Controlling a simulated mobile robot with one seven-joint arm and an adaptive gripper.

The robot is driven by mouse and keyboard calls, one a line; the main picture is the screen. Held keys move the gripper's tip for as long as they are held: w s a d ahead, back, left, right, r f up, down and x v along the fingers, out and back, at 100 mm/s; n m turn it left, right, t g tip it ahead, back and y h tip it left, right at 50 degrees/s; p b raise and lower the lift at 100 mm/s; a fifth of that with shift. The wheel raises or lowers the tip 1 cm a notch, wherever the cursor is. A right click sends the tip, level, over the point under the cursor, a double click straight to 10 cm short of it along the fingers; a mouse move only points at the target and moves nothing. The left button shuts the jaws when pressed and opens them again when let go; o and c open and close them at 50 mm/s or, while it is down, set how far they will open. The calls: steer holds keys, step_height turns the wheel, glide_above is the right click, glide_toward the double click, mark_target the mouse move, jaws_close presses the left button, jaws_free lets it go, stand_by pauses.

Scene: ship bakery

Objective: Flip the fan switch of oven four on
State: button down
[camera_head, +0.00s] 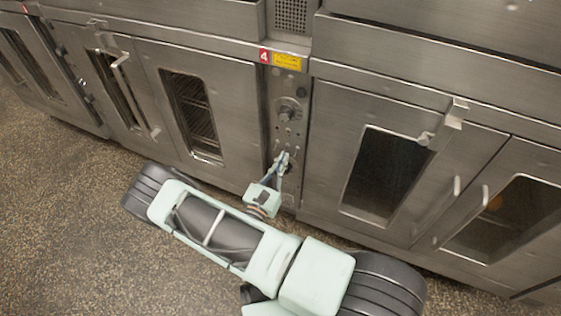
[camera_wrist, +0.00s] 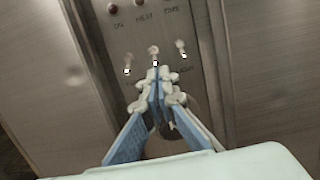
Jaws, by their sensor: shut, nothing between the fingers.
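The oven four control panel (camera_head: 289,90) is a narrow upright metal strip between oven doors, under a red "4" label (camera_head: 264,56). In the wrist view, it carries a row of three small toggle switches with white tips: left (camera_wrist: 127,70), middle (camera_wrist: 155,62) and right (camera_wrist: 182,54). All three tips point toward the bottom of the picture. Their labels are too blurred or covered to tell which is the fan. My gripper (camera_wrist: 162,92) is shut and empty, its fingertips just below the middle switch; contact cannot be told. In the head view, my gripper (camera_head: 281,162) is at the panel's lower part.
Indicator lights (camera_wrist: 112,9) sit above the switches. A dark round knob (camera_head: 287,112) is higher on the panel. Glass oven doors flank it, with a protruding handle (camera_head: 448,122) on the right. A yellow label (camera_head: 287,61) is beside the red one. Speckled floor (camera_head: 60,220) is open at left.

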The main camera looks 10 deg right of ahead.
mark_target(286, 149)
steer(key=shift+r+p, duration=0.15)
steer(key=shift+p, duration=0.2)
steer(key=shift+s+a+g+p, duration=0.1)
steer(key=shift+g+p, duration=0.2)
steer(key=shift+p, duration=0.2)
steer(key=shift+s+r+g+y+p, duration=0.1)
steer(key=shift+r+g+y+p, duration=0.25)
steer(key=shift+p, duration=0.5)
steer(key=r+g+y+p, duration=0.1)
steer(key=p, duration=0.2)
steer(key=g+p, duration=0.1)
steer(key=p, duration=0.2)
steer(key=shift+s+a+r+y, duration=0.15)
steer(key=shift+r+y, duration=0.2)
steer(key=shift+r, duration=0.05)
steer(key=g+p, duration=0.1)
steer(key=p, duration=0.1)
steer(key=g+y+p, duration=0.1)
steer(key=p, duration=0.2)
steer(key=shift+s+a+y, duration=0.15)
steer(key=shift+y, duration=0.15)
steer(key=shift+r, duration=0.15)
steer(key=shift+r+p, duration=0.75)
